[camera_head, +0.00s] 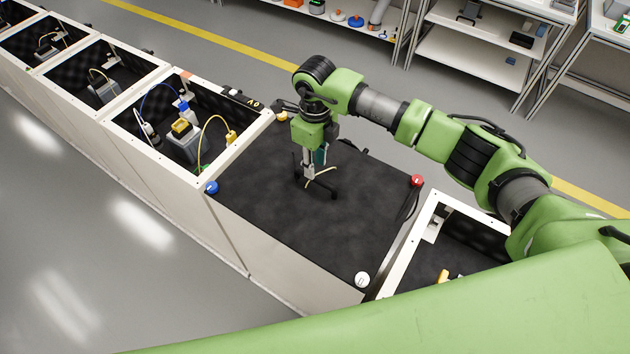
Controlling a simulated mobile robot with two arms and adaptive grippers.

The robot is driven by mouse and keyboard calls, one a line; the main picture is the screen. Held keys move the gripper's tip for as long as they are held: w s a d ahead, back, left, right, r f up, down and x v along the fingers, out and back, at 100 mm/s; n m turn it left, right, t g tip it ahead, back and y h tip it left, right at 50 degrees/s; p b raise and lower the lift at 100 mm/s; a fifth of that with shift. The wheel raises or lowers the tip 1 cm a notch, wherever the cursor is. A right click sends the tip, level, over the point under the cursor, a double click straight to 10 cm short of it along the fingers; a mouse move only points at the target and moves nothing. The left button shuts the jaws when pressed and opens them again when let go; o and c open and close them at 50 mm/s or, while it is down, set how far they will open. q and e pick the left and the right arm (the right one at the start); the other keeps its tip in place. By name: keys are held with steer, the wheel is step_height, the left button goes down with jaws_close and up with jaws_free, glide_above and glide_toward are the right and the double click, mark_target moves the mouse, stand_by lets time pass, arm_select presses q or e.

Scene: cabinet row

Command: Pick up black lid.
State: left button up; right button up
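The black lid (290,215) is a large, flat, dark panel lying over one cabinet of the row, in the middle of the view. Its corners carry a yellow, a red, a blue and a white knob. My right gripper (316,188) points down over the far half of the lid, with its dark fingers spread apart. I see nothing held between them. Whether the fingertips touch the lid cannot be told. A thin yellow cable shows at the fingers. My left gripper is not in view.
An open cabinet (192,178) with devices and cables adjoins the lid on the left, with more beyond. Another open cabinet (430,217) is on the right, under my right arm. Shelves (480,55) stand at the back. The grey floor (90,250) at the left is clear.

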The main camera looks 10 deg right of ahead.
mark_target(315, 179)
step_height(315, 179, down, 5)
steer(key=b, duration=0.3)
steer(key=shift+s, duration=0.15)
steer(key=shift+f+b, duration=0.25)
steer(key=shift+b, duration=0.1)
steer(key=shift+r, duration=0.1)
steer(key=shift+c, duration=0.4)
jaws_close()
steer(key=shift+w+r, duration=0.2)
steer(key=shift+r, duration=0.15)
step_height(315, 179, up, 8)
steer(key=p, duration=0.4)
steer(key=shift+f+p, duration=0.2)
steer(key=shift+p, duration=0.15)
